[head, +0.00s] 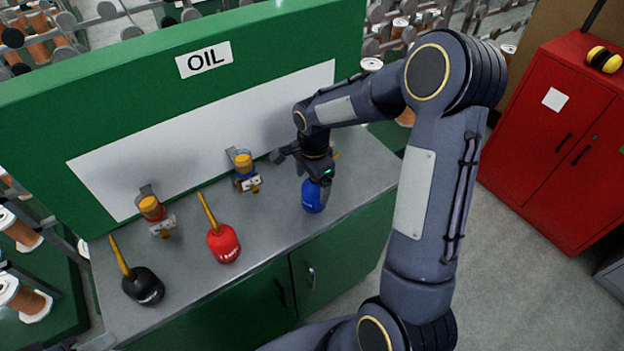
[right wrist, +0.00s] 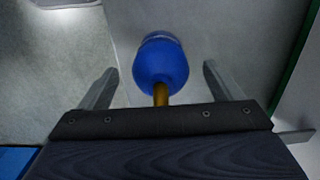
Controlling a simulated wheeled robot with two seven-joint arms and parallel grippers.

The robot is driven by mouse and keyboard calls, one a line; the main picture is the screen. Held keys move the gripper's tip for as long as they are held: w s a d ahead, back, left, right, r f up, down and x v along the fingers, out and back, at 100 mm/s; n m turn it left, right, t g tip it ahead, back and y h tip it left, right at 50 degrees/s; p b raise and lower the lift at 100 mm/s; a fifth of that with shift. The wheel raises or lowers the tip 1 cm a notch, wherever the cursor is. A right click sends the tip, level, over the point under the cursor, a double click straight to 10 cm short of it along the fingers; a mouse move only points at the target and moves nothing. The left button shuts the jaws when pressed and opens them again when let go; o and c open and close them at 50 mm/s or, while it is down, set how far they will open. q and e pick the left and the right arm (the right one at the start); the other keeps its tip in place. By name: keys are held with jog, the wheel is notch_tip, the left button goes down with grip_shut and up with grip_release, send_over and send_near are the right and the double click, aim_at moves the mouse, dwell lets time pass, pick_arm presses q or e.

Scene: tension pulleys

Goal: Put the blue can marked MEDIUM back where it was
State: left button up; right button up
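The blue can (head: 314,197) stands on the grey bench top at the right end of the bench. Its lettering is too small to read. In the right wrist view the blue can (right wrist: 160,62) shows from above, with its yellow spout (right wrist: 161,94) pointing towards the gripper. My right gripper (head: 317,178) is right above the can. Its two fingers are spread, one each side of the spout (right wrist: 159,72), with a clear gap on both sides. It hides the can's spout in the head view. My left gripper is not in view.
A red can (head: 224,243) and a black can (head: 143,286) with yellow spouts stand further left on the bench (head: 190,285). Small orange-topped fittings (head: 152,208) (head: 244,166) stand along the green back board (head: 130,80) marked OIL. A red cabinet (head: 560,130) stands at right.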

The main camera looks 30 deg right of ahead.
jog(key=r, duration=1.2)
jog(key=shift+d, duration=0.2)
jog(key=s+a+r+n+t+y, duration=0.1)
jog(key=s+a+n+t, duration=0.1)
jog(key=s+n, duration=0.5)
jog(key=s+a+r+n+t+y, duration=0.1)
jog(key=s+a+n, duration=0.4)
jog(key=s, duration=1)
jog(key=shift+r+n+t+y, duration=0.2)
jog(key=shift+n+t+y, duration=0.5)
jog(key=shift+n+t, duration=0.85)
jog(key=shift+n+g, duration=0.25)
